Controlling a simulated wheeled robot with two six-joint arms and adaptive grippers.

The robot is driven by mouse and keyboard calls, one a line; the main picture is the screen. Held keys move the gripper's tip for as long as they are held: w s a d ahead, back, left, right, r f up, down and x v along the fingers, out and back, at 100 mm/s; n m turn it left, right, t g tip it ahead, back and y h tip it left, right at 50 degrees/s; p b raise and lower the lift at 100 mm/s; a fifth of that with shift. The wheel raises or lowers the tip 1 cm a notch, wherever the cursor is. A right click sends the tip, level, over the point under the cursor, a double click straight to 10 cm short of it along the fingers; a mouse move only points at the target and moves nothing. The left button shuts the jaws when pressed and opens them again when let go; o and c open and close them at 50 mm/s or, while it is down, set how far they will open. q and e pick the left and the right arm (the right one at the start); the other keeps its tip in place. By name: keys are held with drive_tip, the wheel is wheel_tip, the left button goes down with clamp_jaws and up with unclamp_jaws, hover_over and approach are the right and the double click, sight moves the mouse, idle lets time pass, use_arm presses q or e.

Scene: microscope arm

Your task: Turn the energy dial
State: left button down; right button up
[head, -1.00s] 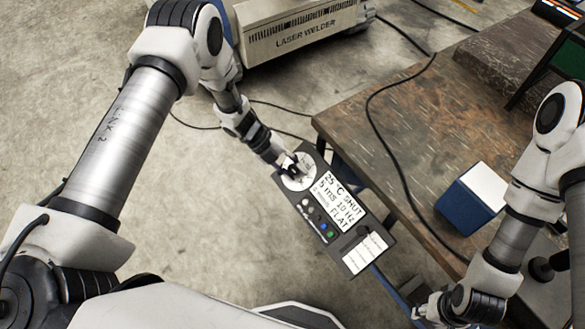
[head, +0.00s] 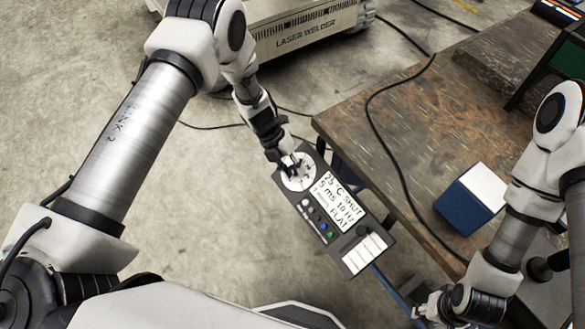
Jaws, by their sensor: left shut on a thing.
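The control panel (head: 308,232) is a dark slab beside the bench's left edge. The energy dial is at its upper left end, with a round white face (head: 297,183); its knob is mostly hidden by my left gripper. My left gripper (head: 291,168) is shut on the dial knob, with its arm reaching down from above. The panel's display (head: 338,202) shows "25 °C SHUT", "5 ms 10 Hz" and "FLAT", with a smaller line that I cannot read. My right gripper (head: 424,310) is low at the right, away from the panel; its fingers are too small to judge.
The brown workbench (head: 420,130) fills the right side, with a black cable (head: 380,150) across it and a blue box with a white top (head: 470,200). The laser welder (head: 305,30) stands on the floor behind.

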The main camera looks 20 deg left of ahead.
use_arm(q)
drive_tip(key=shift+s, duration=0.1)
drive_tip(key=c, duration=0.8)
unclamp_jaws()
drive_tip(key=v, duration=1.2)
